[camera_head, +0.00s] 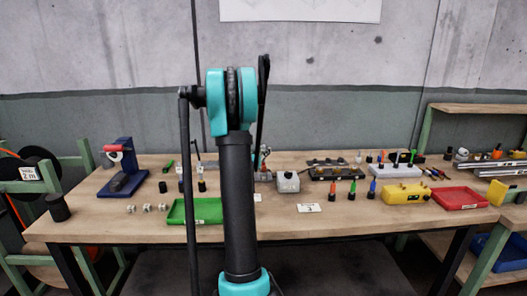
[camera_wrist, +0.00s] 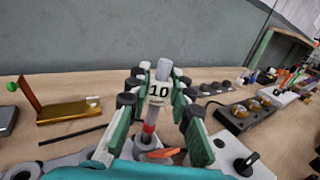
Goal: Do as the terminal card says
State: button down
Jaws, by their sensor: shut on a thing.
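My gripper (camera_wrist: 158,88) has green fingers and is shut on a grey cable piece (camera_wrist: 164,72) that stands nearly upright between them. A pale tag on it reads "10", with smaller text that looks like "stripped". A red band shows low on the piece, and its lower end meets a grey ring-shaped part (camera_wrist: 150,145); I cannot tell whether it is inside. A black block with brass round terminals (camera_wrist: 247,110) is to the right of my gripper. In the head view my arm mostly hides the gripper.
A white box with a black knob (camera_wrist: 238,160) is close at right. The table also holds a green tray (camera_head: 181,217), blue stand (camera_head: 123,182), yellow box (camera_head: 404,194) and red tray (camera_head: 460,198).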

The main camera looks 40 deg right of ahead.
jog(key=shift+f, duration=0.75)
jog(key=c, duration=1.3)
grip_release()
jog(key=v, duration=1.2)
